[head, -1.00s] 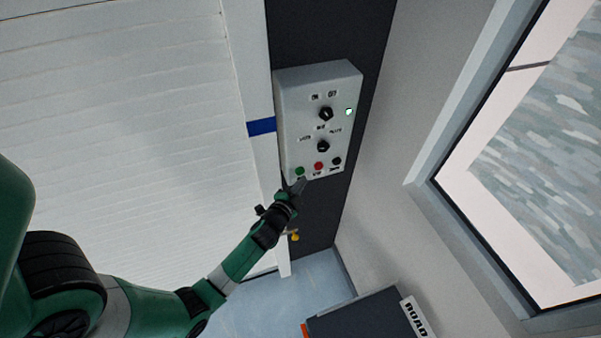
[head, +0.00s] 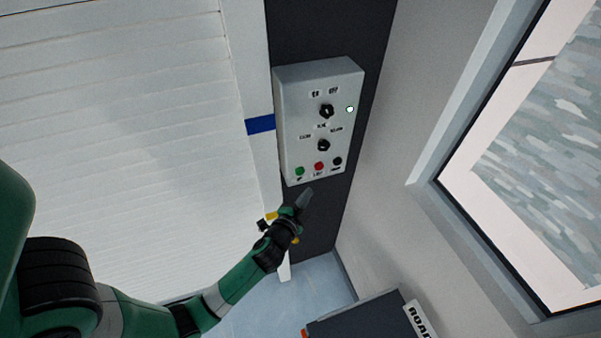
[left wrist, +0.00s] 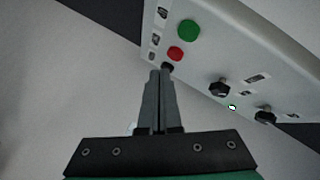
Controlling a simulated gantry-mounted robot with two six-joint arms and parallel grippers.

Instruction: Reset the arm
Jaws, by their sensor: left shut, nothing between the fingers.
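My left gripper (head: 305,197) is shut and empty, just below the lower edge of a grey control box (head: 320,92) on the wall. In the left wrist view its two closed fingers (left wrist: 158,76) point toward the box, overlapping the view of the black button (left wrist: 167,67). The box has a green button (head: 300,171), a red button (head: 319,166) and a black button (head: 337,161) along its bottom, with two black knobs above. A small light (head: 350,109) glows near the upper knob. In the head view the gripper appears apart from the box. My right gripper is not in view.
A white slatted shutter (head: 130,110) fills the left, with a blue stripe (head: 260,125) on its frame. A window (head: 545,150) is at the right. A dark box with a "ROAD" label (head: 418,318) stands at the bottom. Open floor (head: 305,285) lies below.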

